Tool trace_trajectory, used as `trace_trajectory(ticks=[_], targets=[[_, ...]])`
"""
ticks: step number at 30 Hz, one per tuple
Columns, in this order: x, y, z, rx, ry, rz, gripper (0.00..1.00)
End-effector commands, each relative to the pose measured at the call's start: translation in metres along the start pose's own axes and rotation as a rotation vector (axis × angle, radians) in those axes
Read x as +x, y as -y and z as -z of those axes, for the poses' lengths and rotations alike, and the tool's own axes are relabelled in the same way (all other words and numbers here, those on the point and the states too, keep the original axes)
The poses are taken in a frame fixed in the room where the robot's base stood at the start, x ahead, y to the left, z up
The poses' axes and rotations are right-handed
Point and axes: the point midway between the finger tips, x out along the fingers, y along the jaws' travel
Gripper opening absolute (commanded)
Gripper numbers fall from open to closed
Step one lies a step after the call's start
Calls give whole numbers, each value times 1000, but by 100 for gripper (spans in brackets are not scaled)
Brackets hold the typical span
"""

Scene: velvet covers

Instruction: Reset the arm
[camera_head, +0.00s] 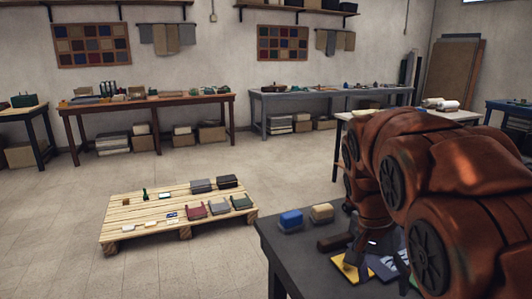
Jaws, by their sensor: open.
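My arm, wrapped in a copper-coloured velvety cover, fills the right side of the view and reaches down over a dark table (292,258). My gripper (356,268) is low over the table, small and partly hidden by the arm; its jaws are open. A yellow flat piece (345,268) lies right by the fingers. Blue and grey flat pieces (384,268) lie to the right, partly covered by the arm. I cannot tell whether the fingers touch any of them. I see nothing held.
A blue block (291,221) and a tan block (321,213) sit at the table's back left. A wooden pallet (140,213) with several small items lies on the floor. Workbenches (150,101) line the wall. Open floor lies between.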

Motion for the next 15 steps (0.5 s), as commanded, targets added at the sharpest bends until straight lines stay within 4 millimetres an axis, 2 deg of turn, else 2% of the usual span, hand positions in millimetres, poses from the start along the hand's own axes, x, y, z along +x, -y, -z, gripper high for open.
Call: trace_trajectory(ticks=[1, 6, 15], targets=[[7, -9, -13, -42, 18, 5, 73], [31, -33, -56, -208, 65, 33, 73], [78, -69, -135, -503, 138, 98, 73]])
